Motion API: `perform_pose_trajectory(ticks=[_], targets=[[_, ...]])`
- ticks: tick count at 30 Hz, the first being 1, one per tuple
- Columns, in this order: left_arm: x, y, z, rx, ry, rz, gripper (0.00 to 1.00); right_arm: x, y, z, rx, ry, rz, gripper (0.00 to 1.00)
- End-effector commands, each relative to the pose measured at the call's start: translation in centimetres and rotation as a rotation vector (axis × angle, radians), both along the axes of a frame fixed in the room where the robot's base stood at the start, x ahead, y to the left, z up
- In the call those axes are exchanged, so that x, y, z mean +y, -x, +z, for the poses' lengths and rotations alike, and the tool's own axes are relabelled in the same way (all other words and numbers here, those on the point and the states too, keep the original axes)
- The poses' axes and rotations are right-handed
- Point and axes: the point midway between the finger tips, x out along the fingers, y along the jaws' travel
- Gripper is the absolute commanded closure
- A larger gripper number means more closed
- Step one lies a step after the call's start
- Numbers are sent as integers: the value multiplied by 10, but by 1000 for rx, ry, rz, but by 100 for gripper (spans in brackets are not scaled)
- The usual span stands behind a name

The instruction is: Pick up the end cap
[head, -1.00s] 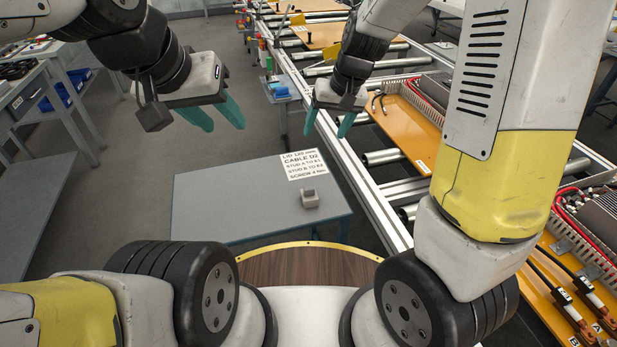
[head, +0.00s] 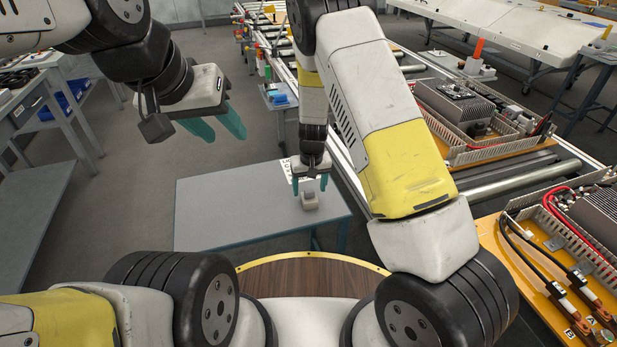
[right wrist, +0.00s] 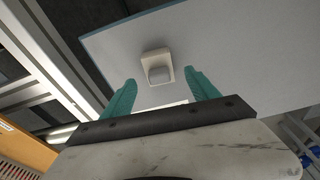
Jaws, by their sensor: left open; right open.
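The end cap (head: 310,201) is a small pale grey block with a raised part, lying on the grey side table (head: 230,210) near its right side. In the right wrist view the end cap (right wrist: 157,68) sits ahead of the fingertips, roughly midway between them. My right gripper (head: 309,184) is open and empty, with its teal fingers pointing down above and just behind the end cap; it also shows in the right wrist view (right wrist: 160,84). It does not visibly touch the cap. My left gripper (head: 222,128) is open and empty, raised in the air to the left of the table.
A roller conveyor (head: 515,180) with orange boards and wired parts runs along the right. The left part of the table is bare.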

Motion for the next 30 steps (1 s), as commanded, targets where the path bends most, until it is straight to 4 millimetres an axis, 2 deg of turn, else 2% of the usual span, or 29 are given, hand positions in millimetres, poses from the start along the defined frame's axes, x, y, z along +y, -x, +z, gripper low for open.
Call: perform_pose_trajectory(ticks=[3,6,13,14,23,30], targets=[[0,0,0,0,0,0,58,-1,-3,-18,1,1,-2,31],[0,0,0,0,0,0,58,0,-4,-25,1,0,0,31],[0,0,0,0,0,0,58,0,-4,-26,-1,0,0,31],[0,0,0,0,0,0,58,1,-4,-26,-1,0,0,35],[0,0,0,0,0,0,58,0,-4,-26,0,0,0,94],[0,0,0,0,0,0,58,0,-4,-25,-1,0,0,95]])
